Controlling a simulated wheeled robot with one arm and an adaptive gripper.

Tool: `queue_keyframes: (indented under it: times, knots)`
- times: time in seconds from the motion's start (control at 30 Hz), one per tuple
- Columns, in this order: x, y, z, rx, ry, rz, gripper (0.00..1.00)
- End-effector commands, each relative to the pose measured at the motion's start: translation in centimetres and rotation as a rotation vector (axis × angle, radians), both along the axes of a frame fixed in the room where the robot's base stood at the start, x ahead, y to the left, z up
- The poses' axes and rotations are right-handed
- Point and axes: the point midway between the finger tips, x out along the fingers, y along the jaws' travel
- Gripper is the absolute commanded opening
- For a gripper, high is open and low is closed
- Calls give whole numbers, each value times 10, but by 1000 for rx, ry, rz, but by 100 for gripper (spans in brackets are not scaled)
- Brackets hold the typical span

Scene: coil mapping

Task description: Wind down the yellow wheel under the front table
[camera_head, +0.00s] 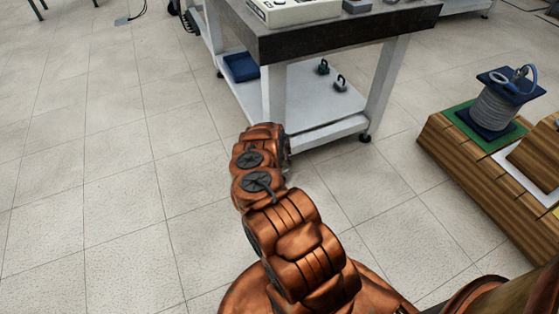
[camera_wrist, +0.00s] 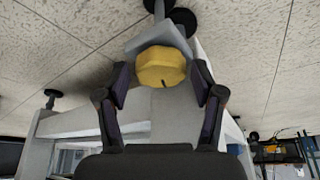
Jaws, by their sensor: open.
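The yellow wheel (camera_wrist: 161,68) shows in the wrist view, below a grey plate at the foot of a table leg. A short dark mark is on its face. My gripper (camera_wrist: 161,85) is open, with one dark finger on each side of the wheel. I cannot tell whether the fingers touch it. In the head view the front table (camera_head: 340,32) has a dark top, white legs and a lower shelf. My arm reaches to its near leg and hides the wheel and gripper there.
Dark casters (camera_head: 365,138) stand under the table. A blue box (camera_head: 240,67) and two small weights (camera_head: 341,84) sit on the lower shelf. A wooden bench (camera_head: 480,180) at the right holds a wire coil (camera_head: 495,108). The tiled floor (camera_head: 110,190) at the left is clear.

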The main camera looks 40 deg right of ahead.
Motion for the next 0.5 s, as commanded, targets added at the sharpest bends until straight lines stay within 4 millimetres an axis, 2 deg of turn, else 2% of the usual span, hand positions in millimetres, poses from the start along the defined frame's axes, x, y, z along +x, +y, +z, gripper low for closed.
queue_keyframes:
  times: [0.5]
  knots:
    - [-9,13,43,-1,-2,1,67]
